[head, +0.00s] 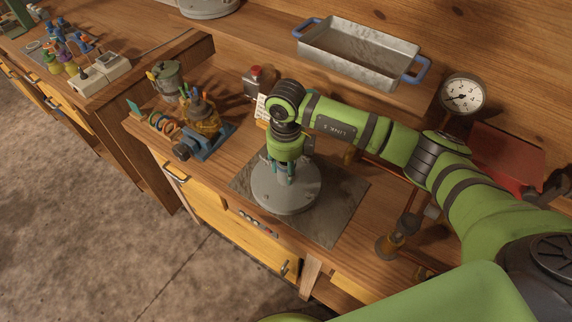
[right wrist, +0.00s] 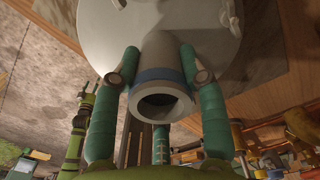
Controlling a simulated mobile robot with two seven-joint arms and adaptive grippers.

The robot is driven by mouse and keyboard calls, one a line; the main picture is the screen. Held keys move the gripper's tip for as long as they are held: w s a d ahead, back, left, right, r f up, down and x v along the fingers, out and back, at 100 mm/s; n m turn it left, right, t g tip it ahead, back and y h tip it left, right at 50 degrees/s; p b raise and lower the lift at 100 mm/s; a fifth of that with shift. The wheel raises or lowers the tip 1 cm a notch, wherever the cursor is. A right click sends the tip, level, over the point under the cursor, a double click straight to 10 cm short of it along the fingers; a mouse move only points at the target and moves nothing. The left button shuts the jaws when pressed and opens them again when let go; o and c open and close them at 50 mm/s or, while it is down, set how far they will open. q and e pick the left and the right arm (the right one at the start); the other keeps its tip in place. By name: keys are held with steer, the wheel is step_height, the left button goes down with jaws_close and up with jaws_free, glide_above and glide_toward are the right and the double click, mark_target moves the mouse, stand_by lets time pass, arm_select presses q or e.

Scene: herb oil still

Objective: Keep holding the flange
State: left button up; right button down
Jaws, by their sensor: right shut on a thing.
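The flange (right wrist: 161,100) is a short grey stub with a dark round opening and a bluish band, seen in the right wrist view. It sits against a large pale grey round body (right wrist: 160,22). My right gripper (right wrist: 160,75) has its teal fingers on both sides of the stub and is shut on it. In the head view my right gripper (head: 283,172) points down at the grey round body (head: 290,198), over a dark square plate (head: 340,208) on the bench. The gripper and wrist hide the stub there.
A metal tray with blue handles (head: 360,52) stands behind. A dial gauge (head: 463,95) and a red box (head: 507,150) are at right. The bench front edge is close to the round body.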

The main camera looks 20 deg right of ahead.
steer(key=m, duration=0.3)
steer(key=m+p, duration=0.1)
steer(key=m, duration=0.3)
steer(key=shift+m+p, duration=0.3)
steer(key=m+p, duration=0.2)
steer(key=m, duration=0.4)
steer(key=shift+m, duration=0.5)
steer(key=c, duration=0.6)
jaws_free()
